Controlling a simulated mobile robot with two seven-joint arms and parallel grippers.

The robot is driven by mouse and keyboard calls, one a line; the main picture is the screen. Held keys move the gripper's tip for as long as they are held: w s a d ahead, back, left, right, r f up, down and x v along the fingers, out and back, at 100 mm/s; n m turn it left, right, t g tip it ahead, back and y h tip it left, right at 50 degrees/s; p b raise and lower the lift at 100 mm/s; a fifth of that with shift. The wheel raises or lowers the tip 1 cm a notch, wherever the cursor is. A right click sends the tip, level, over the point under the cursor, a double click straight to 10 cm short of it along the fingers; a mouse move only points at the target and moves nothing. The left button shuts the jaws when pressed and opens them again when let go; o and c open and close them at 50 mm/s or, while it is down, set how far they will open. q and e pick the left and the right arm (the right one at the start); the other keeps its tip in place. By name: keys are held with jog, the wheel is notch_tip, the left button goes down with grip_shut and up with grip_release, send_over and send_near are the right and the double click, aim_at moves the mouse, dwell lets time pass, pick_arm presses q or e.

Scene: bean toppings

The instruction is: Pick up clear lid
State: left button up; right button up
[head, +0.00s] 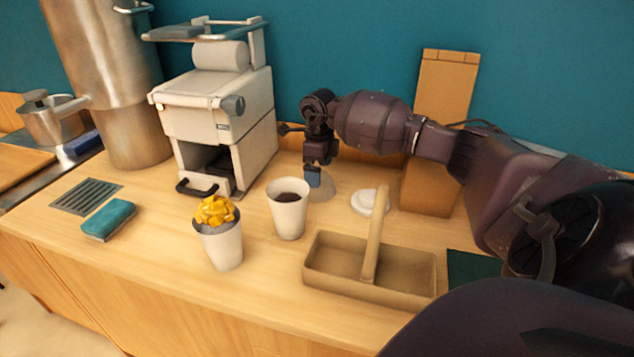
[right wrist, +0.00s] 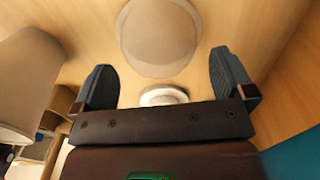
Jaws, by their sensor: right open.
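The clear lid (head: 323,193) lies on the counter behind the cup with dark contents, partly hidden by my right gripper in the head view. In the right wrist view the clear lid (right wrist: 158,38) is a pale round dome just beyond and between the fingertips. My right gripper (head: 313,178) is just above it, pointing down. It is open and empty, with its two blue-grey fingers (right wrist: 166,75) apart. A white lid (head: 366,202) lies to the right of the clear lid; a white round thing also shows in the right wrist view (right wrist: 163,96). My left gripper is not in view.
A cup with dark contents (head: 288,213) and a cup heaped with yellow pieces (head: 222,245) stand in front. A handled tan caddy (head: 330,283) is at front right. A white machine (head: 249,128) stands left, a tall brown box (head: 431,170) right.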

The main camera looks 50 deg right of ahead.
notch_tip(320, 180, down, 3)
jog(key=shift+w+a+f, duration=0.1)
jog(key=shift+f, duration=0.1)
jog(key=shift+c, duration=0.5)
jog(key=c, duration=0.7)
jog(key=shift+o, duration=0.2)
